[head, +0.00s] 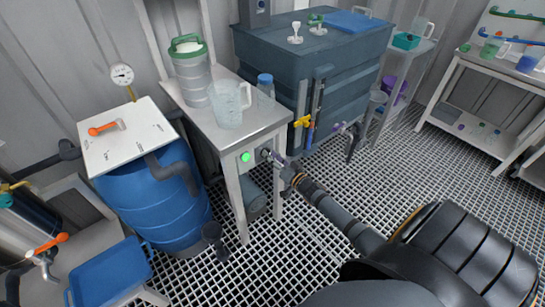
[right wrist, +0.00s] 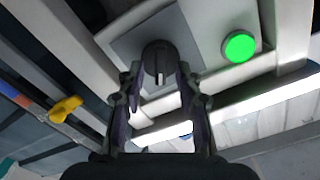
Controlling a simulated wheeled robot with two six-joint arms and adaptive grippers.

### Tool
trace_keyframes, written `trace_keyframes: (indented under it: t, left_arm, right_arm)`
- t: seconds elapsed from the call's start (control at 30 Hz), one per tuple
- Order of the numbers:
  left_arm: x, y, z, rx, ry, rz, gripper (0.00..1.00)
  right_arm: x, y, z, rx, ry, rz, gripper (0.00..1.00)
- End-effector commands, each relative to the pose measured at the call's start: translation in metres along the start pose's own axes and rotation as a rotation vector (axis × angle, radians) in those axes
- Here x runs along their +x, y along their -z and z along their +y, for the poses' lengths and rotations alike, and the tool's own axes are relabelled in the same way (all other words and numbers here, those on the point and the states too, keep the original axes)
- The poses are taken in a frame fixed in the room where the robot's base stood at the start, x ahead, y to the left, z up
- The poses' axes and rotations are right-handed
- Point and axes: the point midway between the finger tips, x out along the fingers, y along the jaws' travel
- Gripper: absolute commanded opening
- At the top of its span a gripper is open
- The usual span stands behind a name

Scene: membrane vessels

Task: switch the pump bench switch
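The pump bench switch is a round black knob (right wrist: 158,62) on a grey plate on the bench's front rail. A pale mark on the knob points down in the right wrist view. A lit green lamp (right wrist: 240,46) is beside it and also shows in the head view (head: 246,156). My right gripper (right wrist: 158,74) is open, with its fingertips apart on either side of the knob's lower part. In the head view the right gripper (head: 273,160) reaches the bench front and mostly hides the knob. I cannot tell whether a finger touches it. My left gripper is not in view.
The pump bench (head: 228,135) carries a green-lidded container (head: 192,80), a clear jug (head: 228,104) and a blue-capped bottle (head: 265,92). A blue barrel (head: 160,205) stands left, a large dark tank (head: 290,60) behind. A yellow valve handle (right wrist: 66,108) is left of the gripper.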

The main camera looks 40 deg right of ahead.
Motion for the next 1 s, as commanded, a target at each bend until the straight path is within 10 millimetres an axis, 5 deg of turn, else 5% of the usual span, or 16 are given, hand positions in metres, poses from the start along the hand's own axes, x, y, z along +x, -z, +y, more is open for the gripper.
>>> trace_keyframes:
  t: [0.23,0.7,1.0]
  left_arm:
    - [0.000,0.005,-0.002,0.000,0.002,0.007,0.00]
    - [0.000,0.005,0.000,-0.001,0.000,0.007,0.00]
    - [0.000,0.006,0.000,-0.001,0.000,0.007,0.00]
  right_arm:
    - [-0.011,0.000,0.001,-0.003,0.000,-0.002,0.35]
    - [-0.110,-0.001,0.000,-0.001,0.000,-0.004,0.35]
    - [-0.120,0.000,0.000,-0.001,0.000,0.000,0.35]
